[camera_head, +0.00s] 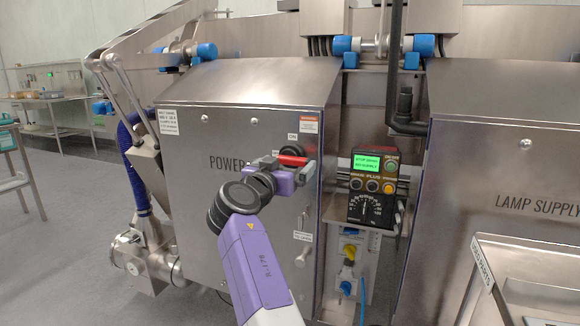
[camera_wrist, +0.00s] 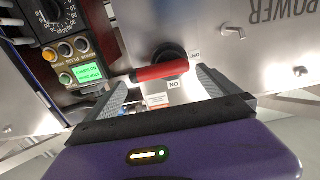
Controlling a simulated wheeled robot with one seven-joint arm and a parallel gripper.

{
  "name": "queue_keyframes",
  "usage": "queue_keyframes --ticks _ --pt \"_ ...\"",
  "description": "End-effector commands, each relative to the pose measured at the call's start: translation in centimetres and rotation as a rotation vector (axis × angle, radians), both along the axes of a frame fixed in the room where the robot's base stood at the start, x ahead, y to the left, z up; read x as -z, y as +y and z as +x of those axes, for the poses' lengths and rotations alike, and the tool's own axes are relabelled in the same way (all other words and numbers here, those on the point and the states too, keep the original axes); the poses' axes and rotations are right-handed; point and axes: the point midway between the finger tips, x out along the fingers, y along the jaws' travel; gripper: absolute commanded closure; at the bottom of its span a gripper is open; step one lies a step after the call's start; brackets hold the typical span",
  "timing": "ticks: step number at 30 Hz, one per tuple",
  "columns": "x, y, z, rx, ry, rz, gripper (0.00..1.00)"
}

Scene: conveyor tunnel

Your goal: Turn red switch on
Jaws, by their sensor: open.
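The red switch (camera_head: 293,160) is a red bar handle on a round black base, on the front of the steel POWER cabinet (camera_head: 195,140). In the wrist view the red handle (camera_wrist: 162,72) lies nearly level. Its right end is near the OFF label (camera_wrist: 195,55), and the ON label (camera_wrist: 174,85) is just below the bar. My gripper (camera_head: 288,172) is in front of the switch in the head view and hides part of it. In the wrist view my gripper (camera_wrist: 161,80) is open, with one finger on each side of the handle; I cannot tell whether they touch it.
A control panel (camera_head: 374,185) with a lit green screen, buttons and a dial is right of the switch. A LAMP SUPPLY cabinet (camera_head: 490,180) stands farther right, with a steel cart (camera_head: 530,255) before it. Open floor (camera_head: 60,240) is at the left.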

Motion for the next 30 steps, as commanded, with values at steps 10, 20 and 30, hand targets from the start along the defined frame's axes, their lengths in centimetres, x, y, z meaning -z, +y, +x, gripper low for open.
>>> queue_keyframes --ticks 10,20,30 --pt "0.0 -0.6 2.0 -0.001 -0.001 0.000 0.00" --pt "0.0 -0.7 2.1 -0.001 0.000 0.000 0.06" --pt "0.0 -0.7 2.1 -0.001 0.000 -0.001 0.73"
